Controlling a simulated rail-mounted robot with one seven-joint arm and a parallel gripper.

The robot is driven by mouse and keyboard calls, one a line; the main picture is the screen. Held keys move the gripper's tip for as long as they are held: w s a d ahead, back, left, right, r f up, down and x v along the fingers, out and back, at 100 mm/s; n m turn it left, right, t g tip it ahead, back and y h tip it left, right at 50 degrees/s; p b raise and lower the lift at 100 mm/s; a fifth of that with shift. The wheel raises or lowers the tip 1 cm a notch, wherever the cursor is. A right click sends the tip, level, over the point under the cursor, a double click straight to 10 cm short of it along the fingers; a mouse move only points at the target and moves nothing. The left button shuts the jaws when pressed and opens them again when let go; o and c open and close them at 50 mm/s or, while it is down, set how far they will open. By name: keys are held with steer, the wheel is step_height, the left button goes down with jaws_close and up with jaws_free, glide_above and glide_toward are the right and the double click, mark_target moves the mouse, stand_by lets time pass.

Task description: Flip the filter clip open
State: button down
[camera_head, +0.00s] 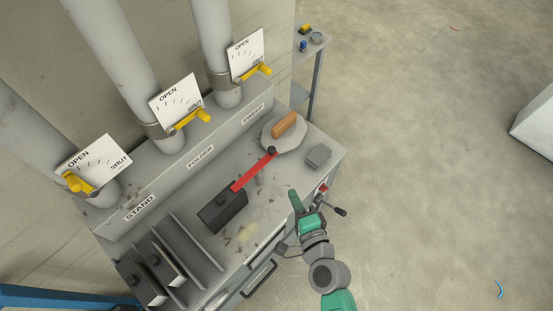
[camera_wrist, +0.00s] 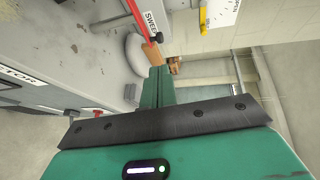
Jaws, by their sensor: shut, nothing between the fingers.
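My gripper (camera_head: 295,196) is in front of the bench's front right edge, its green fingers together with nothing between them. The wrist view shows the same shut fingers (camera_wrist: 158,75) pointing along the bench front. I cannot pick out a filter clip for certain in either view. A dark knobbed lever (camera_head: 340,211) shows just right of my gripper, and a small red part (camera_head: 322,188) is at the bench front; what either belongs to is unclear. In the wrist view a red knob (camera_wrist: 99,113) and a partly cut-off label ending in "TOR" (camera_wrist: 18,77) are on the bench front.
The bench top holds a dark box (camera_head: 222,207), a red bar (camera_head: 253,172), a pale disc with a wooden handle (camera_head: 285,125), a grey block (camera_head: 318,155) and upright plates (camera_head: 190,243). Several pipes with yellow valve handles (camera_head: 188,119) stand behind.

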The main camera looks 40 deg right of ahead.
mark_target(272, 153)
steer(key=b+x, duration=0.1)
steer(key=x, duration=1.3)
steer(key=shift+w+f+b, duration=0.15)
steer(key=shift+b, duration=0.65)
